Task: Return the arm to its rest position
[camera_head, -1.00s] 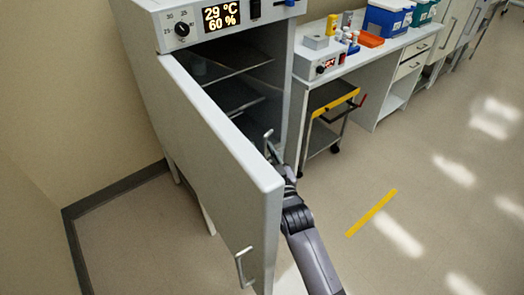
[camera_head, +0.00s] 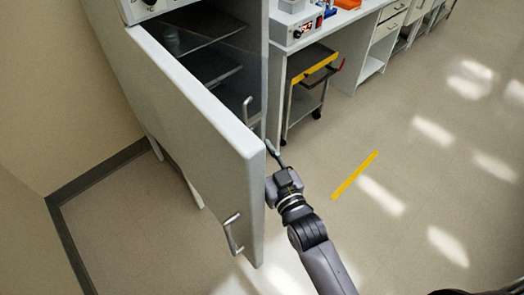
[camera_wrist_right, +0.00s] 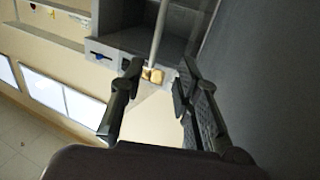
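The grey cabinet door (camera_head: 195,125) stands wide open, with a bar handle (camera_head: 232,235) on its outer face. My right arm comes in from the bottom right. Its gripper (camera_head: 275,158) is beside the door's free edge, pointing toward the cabinet; whether it touches the door is unclear in the head view. In the right wrist view the two fingers (camera_wrist_right: 158,76) are apart with nothing between them. A dark grey panel fills the right side there. My left gripper is not in view.
The open cabinet has shelves (camera_head: 198,32) and an upright bar (camera_head: 247,112) at its opening. A trolley (camera_head: 309,88) with a yellow edge stands under the bench (camera_head: 345,20). Yellow tape (camera_head: 354,175) marks the floor. The floor at right is clear.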

